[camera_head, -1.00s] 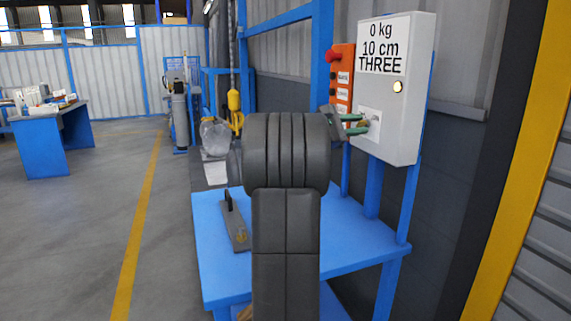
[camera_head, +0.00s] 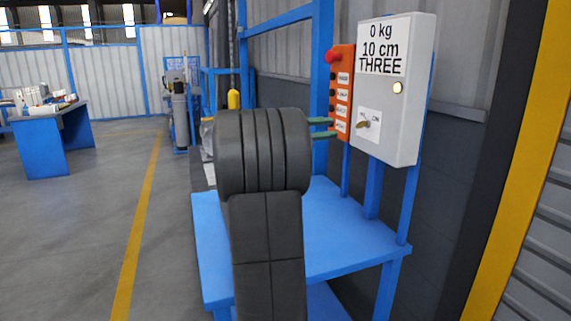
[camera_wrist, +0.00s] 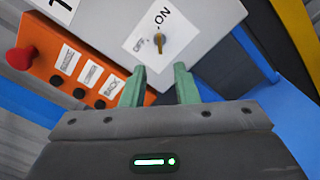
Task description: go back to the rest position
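My gripper (camera_wrist: 160,86) shows in the wrist view with its two green fingers apart and nothing between them. In the head view, its green fingertips (camera_head: 322,128) stick out to the right of my dark arm, left of the grey box. The grey box (camera_head: 405,100) carries a brass key switch (camera_head: 364,124) on a white OFF/ON plate, and a lit lamp. In the wrist view the switch (camera_wrist: 159,42) is ahead of the fingers, apart from them. Most of the gripper is hidden behind my arm in the head view.
An orange button panel (camera_head: 342,95) with a red knob stands left of the box. A blue table (camera_head: 345,235) lies below. A blue desk (camera_head: 50,140) stands far left. The floor on the left is clear.

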